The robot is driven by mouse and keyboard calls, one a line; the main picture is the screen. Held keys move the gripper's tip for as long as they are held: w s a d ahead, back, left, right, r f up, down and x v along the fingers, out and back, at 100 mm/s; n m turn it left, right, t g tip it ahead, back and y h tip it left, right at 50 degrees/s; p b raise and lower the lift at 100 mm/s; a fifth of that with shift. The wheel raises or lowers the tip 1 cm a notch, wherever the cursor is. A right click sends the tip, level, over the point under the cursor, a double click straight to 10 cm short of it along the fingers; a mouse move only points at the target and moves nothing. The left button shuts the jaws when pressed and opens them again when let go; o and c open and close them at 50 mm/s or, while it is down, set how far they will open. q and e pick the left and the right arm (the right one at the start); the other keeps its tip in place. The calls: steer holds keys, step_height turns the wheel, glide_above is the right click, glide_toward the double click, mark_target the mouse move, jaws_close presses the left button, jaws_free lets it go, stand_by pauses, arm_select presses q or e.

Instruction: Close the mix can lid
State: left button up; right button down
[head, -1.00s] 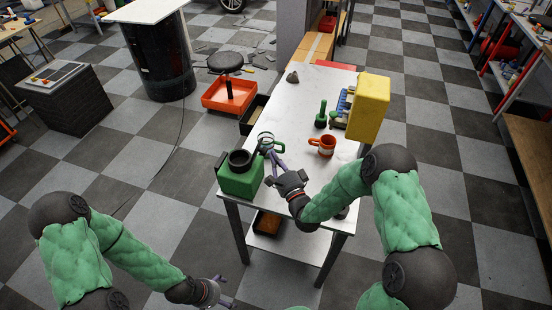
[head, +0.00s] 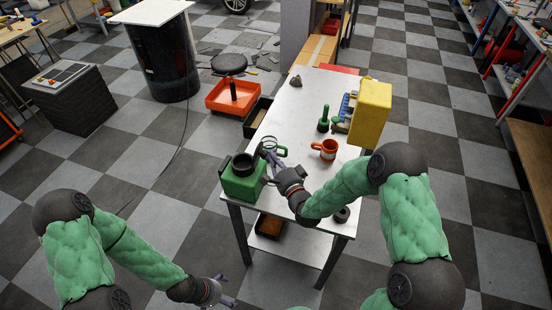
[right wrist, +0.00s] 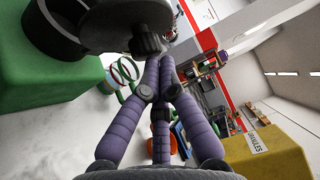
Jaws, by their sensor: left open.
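The mix can is a green box-shaped body (head: 240,187) with a round black neck (head: 243,164), at the near left corner of the white table. In the right wrist view the green body (right wrist: 45,75) and black neck (right wrist: 70,25) are at the left. A grey disc, apparently the lid (right wrist: 115,22), is at the top there, tilted, with a dark knob at its edge. My right gripper (head: 267,158) is beside the neck. Its fingertips (right wrist: 160,62) are together just below the knob; whether they touch it is unclear. My left gripper (head: 228,291) is open and empty, low and off the table.
A green-rimmed ring-like object (head: 274,146) is just behind my right gripper. An orange mug (head: 325,149), a green bottle (head: 323,122) and a yellow bin (head: 371,113) stand farther right on the table (head: 292,118). The table's far left part is mostly clear.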

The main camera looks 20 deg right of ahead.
mark_target(261, 146)
steer(key=shift+w+a+r+n+g+p, duration=0.25)
steer(key=shift+a+r+n+g+p, duration=0.2)
steer(key=shift+r+p, duration=0.15)
steer(key=shift+w+a+r+n+g+p, duration=0.25)
steer(key=shift+a+r+n+g+p, duration=0.2)
steer(key=shift+r+p, duration=0.1)
steer(key=shift+w+a+r+n+g+h+p, duration=0.35)
steer(key=shift+a+n+g+h+p, duration=0.15)
steer(key=shift+p, duration=0.2)
steer(key=w+a+n+g+p, duration=0.1)
steer(key=p, duration=0.1)
steer(key=a+g+h+p, duration=0.1)
steer(key=p, duration=0.1)
steer(key=shift+w+a+r+n, duration=0.3)
steer(key=shift+w+n, duration=0.05)
steer(key=shift+n, duration=0.05)
steer(key=w+a+f+n+g+h+p, duration=0.2)
steer(key=a+p, duration=0.4)
steer(key=p, duration=0.3)
steer(key=shift+w+a+f+n+g+h, duration=0.2)
steer(key=shift+w+f+n+g+h, duration=0.2)
steer(key=shift+w+f+g+h, duration=0.7)
steer(key=shift+w+r+t, duration=0.15)
steer(key=shift+w+t, duration=0.05)
steer(key=shift+t, duration=0.2)
steer(key=shift+r+p, duration=0.1)
steer(key=shift+p, duration=0.25)
